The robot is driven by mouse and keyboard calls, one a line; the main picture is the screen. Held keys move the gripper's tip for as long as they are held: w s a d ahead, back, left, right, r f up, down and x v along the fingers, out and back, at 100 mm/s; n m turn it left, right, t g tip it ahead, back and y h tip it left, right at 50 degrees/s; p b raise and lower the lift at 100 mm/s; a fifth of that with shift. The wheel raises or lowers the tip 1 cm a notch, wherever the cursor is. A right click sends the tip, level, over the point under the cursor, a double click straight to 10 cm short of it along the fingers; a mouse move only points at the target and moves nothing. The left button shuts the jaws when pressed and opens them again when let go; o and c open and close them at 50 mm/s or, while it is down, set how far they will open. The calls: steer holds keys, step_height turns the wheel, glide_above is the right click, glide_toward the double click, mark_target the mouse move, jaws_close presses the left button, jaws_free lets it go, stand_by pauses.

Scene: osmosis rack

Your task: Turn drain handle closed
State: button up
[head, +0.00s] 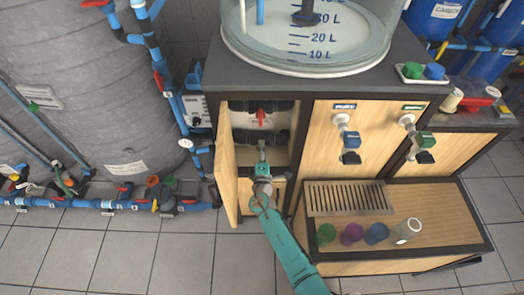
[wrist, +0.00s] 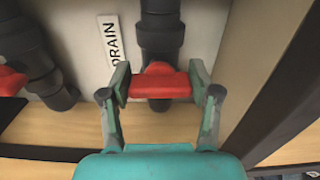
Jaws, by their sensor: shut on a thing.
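The red drain handle (wrist: 158,84) sits across a dark pipe (wrist: 160,32) in the wrist view, beside a white label reading "DRAIN" (wrist: 108,45). The handle lies crosswise to the pipe. My gripper (wrist: 160,88) is shut on the handle, one finger at each end of it. In the head view my gripper (head: 262,155) reaches into the open cabinet compartment (head: 237,157); the drain handle cannot be made out there.
Another red handle (wrist: 12,80) is at the left in the wrist view. In the head view, the wooden door (head: 226,165) stands open left of my arm. A red valve handle (head: 261,117) is higher in the compartment. A bench with several cups (head: 351,234) stands right.

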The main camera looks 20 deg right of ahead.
steer(key=shift+f+m, duration=0.1)
steer(key=shift+m, duration=0.3)
steer(key=o, duration=1.2)
steer(key=shift+c, duration=0.2)
steer(key=v, duration=1.2)
